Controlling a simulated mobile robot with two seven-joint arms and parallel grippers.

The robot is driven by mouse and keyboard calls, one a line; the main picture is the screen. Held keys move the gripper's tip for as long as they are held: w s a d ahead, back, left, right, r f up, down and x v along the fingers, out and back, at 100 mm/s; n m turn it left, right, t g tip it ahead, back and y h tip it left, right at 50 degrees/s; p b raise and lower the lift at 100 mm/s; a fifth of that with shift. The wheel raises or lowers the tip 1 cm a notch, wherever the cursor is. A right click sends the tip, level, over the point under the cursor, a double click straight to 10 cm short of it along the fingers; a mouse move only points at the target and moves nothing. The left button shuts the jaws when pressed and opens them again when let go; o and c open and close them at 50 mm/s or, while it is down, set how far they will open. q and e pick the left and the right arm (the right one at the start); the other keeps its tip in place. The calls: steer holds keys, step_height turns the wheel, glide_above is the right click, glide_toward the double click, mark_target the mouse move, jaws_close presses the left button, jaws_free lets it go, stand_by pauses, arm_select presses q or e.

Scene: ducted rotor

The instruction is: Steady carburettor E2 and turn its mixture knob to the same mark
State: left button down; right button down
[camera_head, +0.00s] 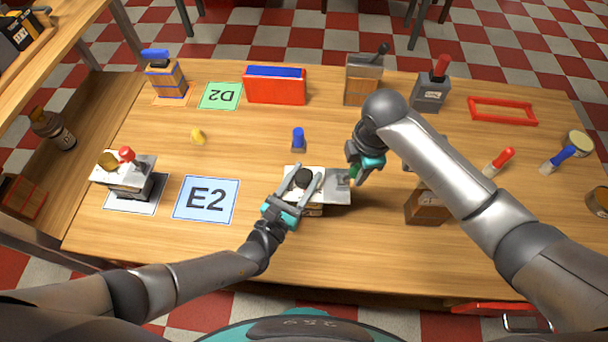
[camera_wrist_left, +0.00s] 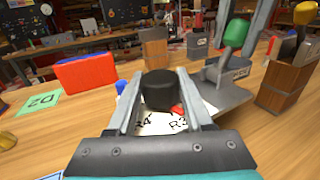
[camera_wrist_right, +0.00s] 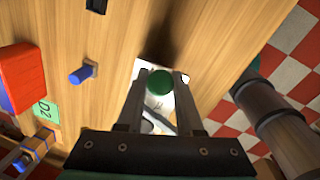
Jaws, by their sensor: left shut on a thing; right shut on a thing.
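A carburettor with a pale top plate (camera_head: 335,190) stands on the table right of the blue E2 card (camera_head: 206,200). Its black round knob (camera_wrist_left: 158,90) is between the fingers of my left gripper (camera_head: 303,178), which is shut on it. Printed marks and a small red pointer (camera_wrist_left: 178,110) show beside the knob. My right gripper (camera_head: 356,172) is shut on a green handle (camera_wrist_right: 160,82) at the plate's right end; the handle also shows in the left wrist view (camera_wrist_left: 236,33). The fingers hide much of the carburettor body.
Another unit with a red knob (camera_head: 126,154) stands left of the E2 card. A blue-topped peg (camera_head: 298,138) stands just behind the carburettor. A red box (camera_head: 275,85) and the green D2 card (camera_head: 221,96) are further back. A wooden block (camera_head: 427,206) stands right, under my right arm.

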mark_target(304, 186)
arm_select(q)
steer(key=n+t+y, duration=0.1)
steer(key=n+y, duration=0.1)
steer(key=y, duration=0.1)
steer(key=shift+d+n+y, duration=0.1)
steer(key=shift+n+y, duration=0.2)
steer(key=shift+y, duration=0.1)
steer(key=shift+n+t+y, duration=0.4)
steer(key=shift+n+y, duration=0.9)
steer(key=shift+y, duration=0.7)
steer(key=shift+c, duration=1.5)
jaws_free()
steer(key=shift+s, duration=3.75)
